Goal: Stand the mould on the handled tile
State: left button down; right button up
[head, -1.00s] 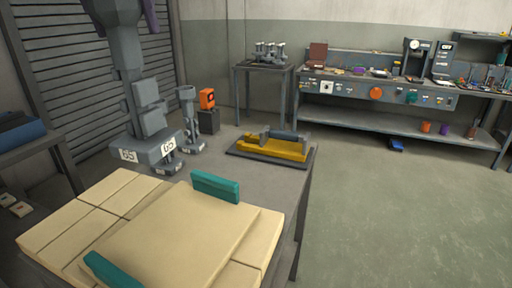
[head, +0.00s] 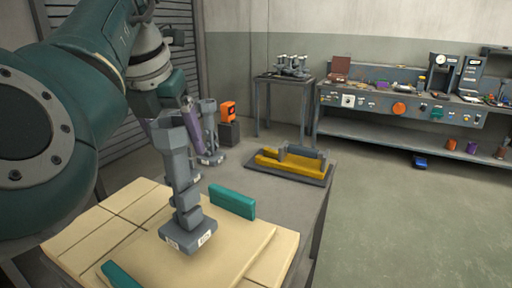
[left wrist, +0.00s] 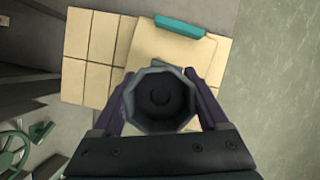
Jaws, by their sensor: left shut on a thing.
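The mould (head: 188,232) is a grey stepped column with a flared top and a wide labelled base. It stands upright over the handled tile (head: 225,262), a cream slab with two teal handles (head: 232,202). I cannot tell whether its base touches the tile. My left gripper (head: 172,122) is shut on the mould's top with its purple fingers. In the left wrist view, the mould's round hollow top (left wrist: 160,102) sits between the fingers, and the tile (left wrist: 180,45) lies beneath. My right gripper is not in view.
Cream bricks (head: 95,215) surround the tile on the table. Behind the mould stands another grey piece (head: 209,135), partly hidden, near an orange device (head: 228,111). A yellow mould-like block (head: 285,168) lies on a dark tray. A workbench (head: 400,105) runs along the wall.

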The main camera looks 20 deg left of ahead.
aim_at(179, 159)
pick_arm(q)
jog(key=shift+f, duration=1.9)
